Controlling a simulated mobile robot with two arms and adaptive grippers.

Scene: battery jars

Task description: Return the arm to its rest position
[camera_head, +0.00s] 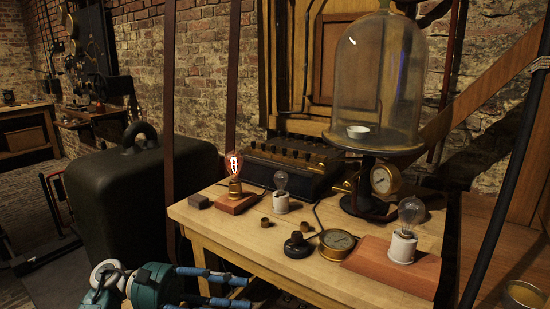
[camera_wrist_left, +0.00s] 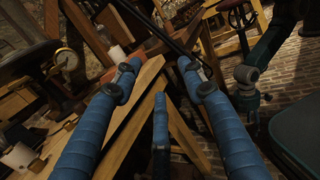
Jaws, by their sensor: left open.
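My left gripper (camera_head: 240,291) is at the bottom left of the head view, beside the front left edge of the wooden table (camera_head: 262,241). In the left wrist view the open fingers (camera_wrist_left: 160,68) point toward the table side and floor, with no object held. Teal links of my left arm (camera_head: 150,288) show at the bottom of the head view.
The table holds a glowing bulb (camera_head: 234,163), two clear bulbs (camera_head: 281,180) (camera_head: 411,212), a brass gauge (camera_head: 338,240), a black knob (camera_head: 297,246), a terminal box (camera_head: 290,166) and a glass bell jar (camera_head: 379,85). A dark case (camera_head: 145,210) stands left of the table.

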